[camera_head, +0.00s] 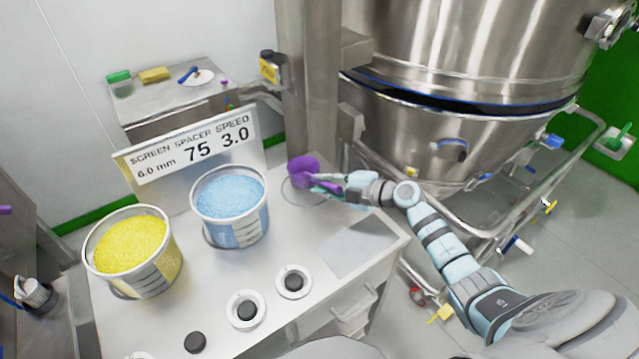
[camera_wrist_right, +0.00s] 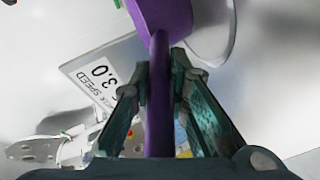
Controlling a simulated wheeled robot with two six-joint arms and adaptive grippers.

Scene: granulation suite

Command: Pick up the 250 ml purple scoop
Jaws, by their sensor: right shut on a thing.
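The purple scoop (camera_head: 304,167) is at the back right of the white worktop, over or on a round ring mark. Its cup faces left and its handle runs right toward my right gripper (camera_head: 335,184). In the right wrist view the scoop's handle (camera_wrist_right: 160,80) runs between the two fingers of my right gripper (camera_wrist_right: 158,85), which are shut on it. The scoop's cup shows at the top of that view. I cannot tell whether the cup touches the worktop. My left gripper is not clearly in view.
A tub of blue granules (camera_head: 230,204) and a tub of yellow granules (camera_head: 134,250) stand left of the scoop. A sign (camera_head: 190,150) stands behind them. Several dark round knobs line the front. A steel vessel (camera_head: 460,150) stands at the right.

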